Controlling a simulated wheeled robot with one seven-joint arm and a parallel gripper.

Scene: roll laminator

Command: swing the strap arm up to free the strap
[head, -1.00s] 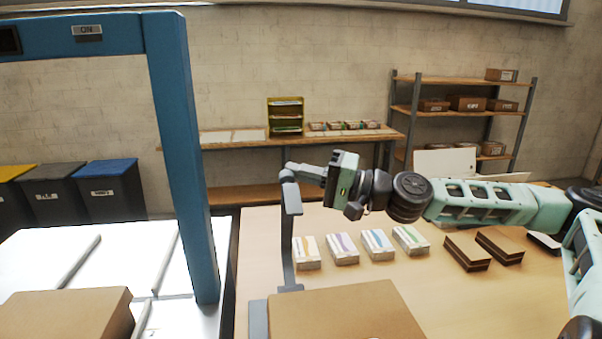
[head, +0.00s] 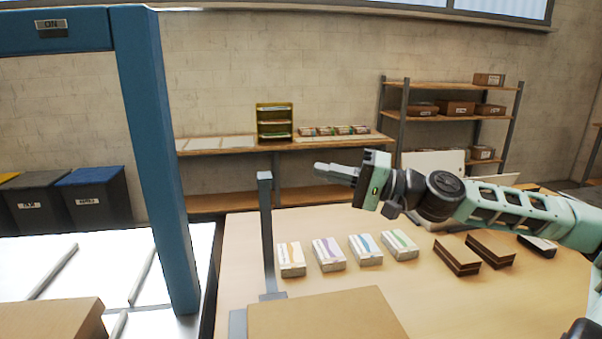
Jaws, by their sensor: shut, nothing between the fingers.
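A slim grey upright arm (head: 266,235) with a small block at its top stands on the wooden table, behind a large brown box; I take it to be the strap arm. It looks about vertical. A strap cannot be made out. My gripper (head: 318,169) is shut and empty, its fingers pointing left. Its fingertips are right of the upright arm's top, at about the same picture height, with a visible gap between them. How far apart they are in depth cannot be told.
The large brown box (head: 330,318) fills the near table. White cartons (head: 328,254) and brown boxes (head: 458,255) stand behind and right of it. A blue frame post (head: 160,170) with an ON sign rises left, beside a white surface (head: 75,265). Shelves stand behind.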

